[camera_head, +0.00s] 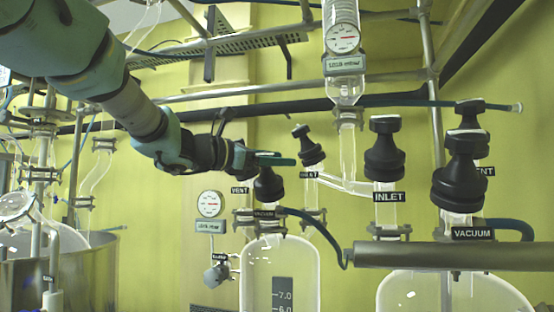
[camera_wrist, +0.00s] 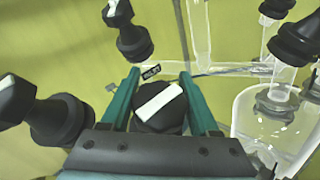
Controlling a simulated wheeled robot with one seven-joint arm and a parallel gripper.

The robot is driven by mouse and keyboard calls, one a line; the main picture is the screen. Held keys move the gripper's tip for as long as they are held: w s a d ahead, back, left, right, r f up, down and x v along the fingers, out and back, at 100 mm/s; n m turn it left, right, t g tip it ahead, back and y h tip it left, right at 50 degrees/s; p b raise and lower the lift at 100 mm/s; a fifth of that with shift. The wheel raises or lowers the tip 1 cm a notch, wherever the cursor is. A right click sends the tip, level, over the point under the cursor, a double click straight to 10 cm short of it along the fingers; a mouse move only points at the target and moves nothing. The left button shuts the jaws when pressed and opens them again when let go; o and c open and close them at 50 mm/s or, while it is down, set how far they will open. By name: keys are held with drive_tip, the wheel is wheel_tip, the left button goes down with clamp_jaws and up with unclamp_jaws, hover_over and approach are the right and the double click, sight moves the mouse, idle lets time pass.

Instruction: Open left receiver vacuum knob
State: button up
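The left receiver vacuum knob (camera_head: 268,185) is a black knob above a small VACUUM label (camera_head: 264,214), over the left glass receiver (camera_head: 258,258). In the wrist view the knob (camera_wrist: 160,110) shows its top with a white bar mark, tilted up to the right. My gripper (camera_head: 278,159) is just above this knob in the head view. In the wrist view my gripper (camera_wrist: 159,74) is open, with one green finger on each side of the knob. Whether either finger touches it I cannot tell. The knob's lower part is hidden behind the gripper body.
Another black knob (camera_head: 307,146) stands close behind, to the right. A further knob (camera_wrist: 50,115) is near the left finger. The INLET knob (camera_head: 385,148) and right VACUUM knob (camera_head: 460,172) stand further right. A metal bar (camera_head: 440,256) crosses the lower right.

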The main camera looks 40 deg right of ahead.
drive_tip(key=c, duration=0.8)
drive_tip(key=shift+f+n+t+b, duration=0.3)
drive_tip(key=shift+n+b, duration=0.1)
drive_tip(key=shift+b, duration=0.75)
